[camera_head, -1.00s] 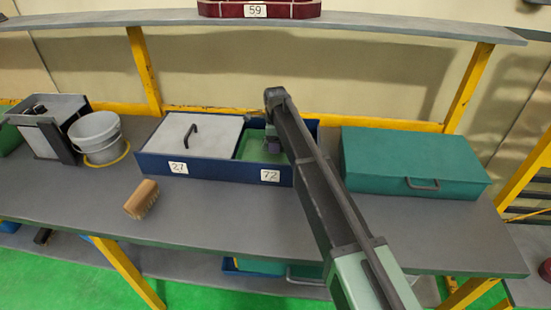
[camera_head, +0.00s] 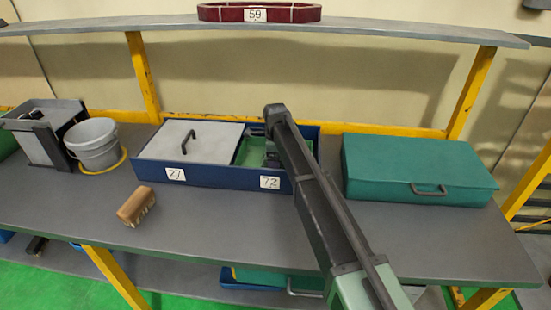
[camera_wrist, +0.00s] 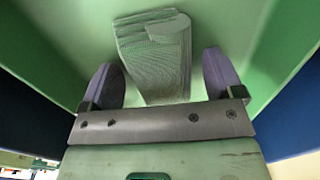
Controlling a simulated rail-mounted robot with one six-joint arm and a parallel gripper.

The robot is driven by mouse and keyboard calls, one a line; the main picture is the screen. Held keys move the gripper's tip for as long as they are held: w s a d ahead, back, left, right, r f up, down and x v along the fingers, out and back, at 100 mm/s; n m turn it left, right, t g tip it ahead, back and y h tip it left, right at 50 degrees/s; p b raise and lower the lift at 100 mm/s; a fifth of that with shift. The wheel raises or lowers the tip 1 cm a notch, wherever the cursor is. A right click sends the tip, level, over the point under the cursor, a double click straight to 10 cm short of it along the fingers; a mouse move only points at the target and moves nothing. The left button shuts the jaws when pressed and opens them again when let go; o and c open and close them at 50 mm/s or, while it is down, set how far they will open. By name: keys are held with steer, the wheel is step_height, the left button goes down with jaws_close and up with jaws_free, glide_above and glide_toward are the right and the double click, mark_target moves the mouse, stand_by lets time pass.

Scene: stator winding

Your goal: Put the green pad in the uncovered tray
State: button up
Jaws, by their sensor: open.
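The uncovered tray (camera_head: 288,182) is the right part of a blue box and is labelled 72. Its inside is green. In the wrist view, a pale grey-green ridged pad (camera_wrist: 152,70) lies against the green inside surface, between and beyond my two purple-grey fingers. My gripper (camera_wrist: 158,78) is open, with a gap between each finger and the pad. In the head view, my gripper is down at the tray and mostly hidden by my arm. The pad cannot be made out clearly there.
A grey lid with a handle (camera_head: 203,145) covers the left compartment, labelled 27. A brush (camera_head: 137,204) lies in front. A grey bucket (camera_head: 93,145) stands left. A closed teal case (camera_head: 415,170) stands right. A shelf (camera_head: 400,32) with a red tray runs above.

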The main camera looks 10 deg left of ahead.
step_height(320, 180, up, 12)
steer(key=p, duration=1.2)
steer(key=shift+r, duration=0.2)
steer(key=s+d+n, duration=0.8)
steer(key=s+d, duration=0.7)
steer(key=d, duration=0.3)
steer(key=s+d+n, duration=0.8)
steer(key=s+d, duration=0.7)
steer(key=d, duration=0.3)
steer(key=shift+s+d+n, duration=0.2)
steer(key=shift+d+n, duration=0.1)
steer(key=shift+d, duration=0.05)
